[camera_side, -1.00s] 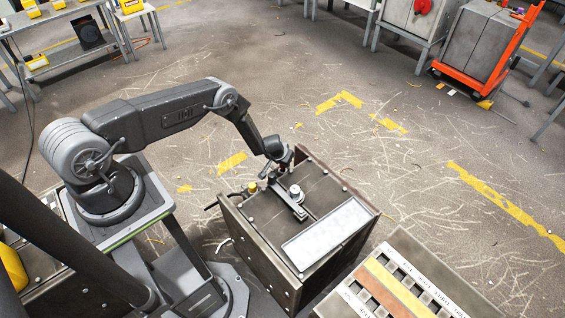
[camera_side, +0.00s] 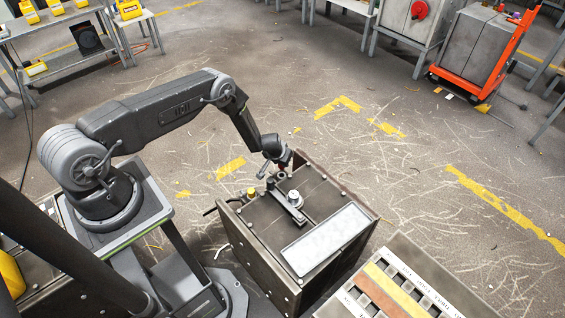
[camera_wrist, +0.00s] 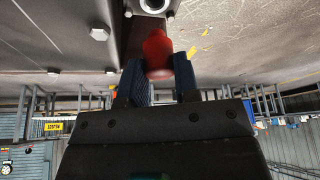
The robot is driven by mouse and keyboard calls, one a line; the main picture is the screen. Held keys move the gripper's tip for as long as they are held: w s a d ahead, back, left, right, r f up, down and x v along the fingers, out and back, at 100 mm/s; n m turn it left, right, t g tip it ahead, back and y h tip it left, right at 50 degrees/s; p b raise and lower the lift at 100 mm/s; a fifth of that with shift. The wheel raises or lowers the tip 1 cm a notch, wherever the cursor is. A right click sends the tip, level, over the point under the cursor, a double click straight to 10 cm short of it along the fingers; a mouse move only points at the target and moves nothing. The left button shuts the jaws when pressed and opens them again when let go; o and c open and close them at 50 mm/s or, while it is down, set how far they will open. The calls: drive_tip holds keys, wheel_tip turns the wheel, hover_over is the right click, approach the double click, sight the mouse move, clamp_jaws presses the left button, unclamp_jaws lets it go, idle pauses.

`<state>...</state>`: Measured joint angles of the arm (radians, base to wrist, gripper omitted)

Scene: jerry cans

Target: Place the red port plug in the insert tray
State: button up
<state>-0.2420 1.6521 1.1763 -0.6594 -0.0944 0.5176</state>
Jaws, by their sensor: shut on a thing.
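The red port plug (camera_wrist: 157,55) is between the two fingers of my gripper (camera_wrist: 159,80) in the wrist view, and the fingers are shut on it. A round metal port (camera_wrist: 154,5) shows just past the plug's tip; I cannot tell whether they touch. In the side view my gripper (camera_side: 281,168) is at the far edge of the dark metal box (camera_side: 250,245), and the plug is hardly visible there. A tray with labelled slots and coloured strips (camera_side: 398,290), perhaps the insert tray, lies at the bottom right, apart from my gripper.
The box top carries a yellow cap (camera_side: 251,192), a white-topped fitting (camera_side: 293,197), a dark bar (camera_side: 285,208) and a pale rectangular panel (camera_side: 325,240). Open floor lies beyond the box. An orange cart (camera_side: 473,85) stands far off at upper right.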

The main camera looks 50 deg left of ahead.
wheel_tip(320, 180, up, 14)
drive_tip(key=m+h, duration=0.4)
drive_tip(key=m, duration=0.6)
hover_over(350, 221)
wheel_tip(350, 221, down, 4)
drive_tip(key=shift+w+f, duration=0.1)
drive_tip(key=shift+f, duration=4.35)
